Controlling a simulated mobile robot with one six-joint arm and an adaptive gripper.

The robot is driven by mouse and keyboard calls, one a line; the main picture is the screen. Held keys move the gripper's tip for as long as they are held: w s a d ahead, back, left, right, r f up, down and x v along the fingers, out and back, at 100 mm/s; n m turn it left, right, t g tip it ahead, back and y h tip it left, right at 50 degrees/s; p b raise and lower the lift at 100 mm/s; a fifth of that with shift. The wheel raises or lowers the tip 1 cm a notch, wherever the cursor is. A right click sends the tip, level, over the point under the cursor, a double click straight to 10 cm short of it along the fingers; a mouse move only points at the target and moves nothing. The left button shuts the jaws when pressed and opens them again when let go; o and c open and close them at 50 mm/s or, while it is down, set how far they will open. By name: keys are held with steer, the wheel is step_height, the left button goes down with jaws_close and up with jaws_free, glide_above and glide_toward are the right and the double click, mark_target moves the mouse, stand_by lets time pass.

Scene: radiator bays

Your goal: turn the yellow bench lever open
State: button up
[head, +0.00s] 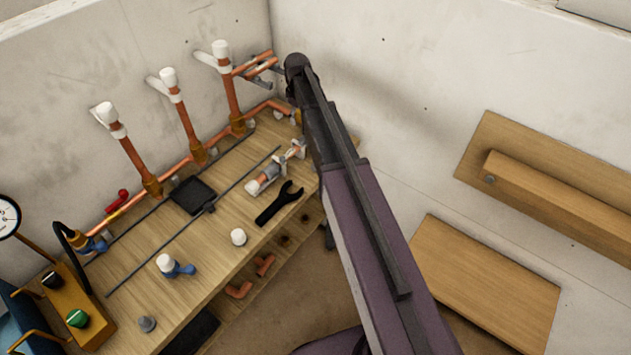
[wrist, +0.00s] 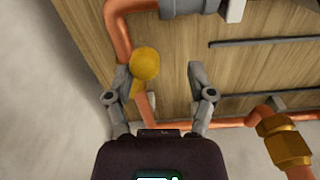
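The yellow lever shows in the wrist view as a round yellow knob (wrist: 144,64) with a bit of yellow below it, beside a copper pipe. My gripper (wrist: 158,70) is open, with its two fingers apart. The knob appears between the fingers, close to the left finger; I cannot tell whether they touch. Part of the lever is hidden behind the left finger. In the head view, a small yellow patch (head: 297,116) shows beside my arm at the bench's far end. My arm hides most of that area there.
The wooden bench (head: 130,250) carries copper risers with white caps (head: 168,77), a black wrench (head: 280,203) and a blue-handled valve (head: 178,268). A brass fitting (wrist: 288,146) and copper pipe lie right of my gripper. Pale walls (wrist: 35,90) stand close by.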

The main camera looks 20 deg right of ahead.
step_height(320, 180, up, 14)
steer(key=p, duration=1.4)
steer(key=s+a+f+m+b, duration=0.1)
steer(key=s+f+b, duration=0.3)
steer(key=s, duration=0.5)
steer(key=s+f+m+b, duration=0.3)
steer(key=s+f+b, duration=0.2)
steer(key=s, duration=0.4)
steer(key=s+a+f+m+b, duration=0.1)
steer(key=s+f+b, duration=0.4)
steer(key=s, duration=0.5)
steer(key=shift+a+f+m, duration=0.15)
steer(key=shift+a+m, duration=0.15)
steer(key=shift+m, duration=0.4)
steer(key=w+d+r+m+p, duration=0.1)
steer(key=w+r+m+p, duration=0.3)
steer(key=w, duration=0.5)
steer(key=w+d+r+m+p, duration=0.1)
steer(key=w+r+m+p, duration=0.3)
steer(key=w, duration=0.5)
steer(key=w+d+r+m+p, duration=0.2)
steer(key=w+r+m+p, duration=0.2)
steer(key=w, duration=0.5)
step_height(320, 180, up, 2)
steer(key=shift+w+r+m+t+p, duration=0.15)
steer(key=shift+m+t+p, duration=0.2)
steer(key=shift+p, duration=0.65)
steer(key=shift+f, duration=0.2)
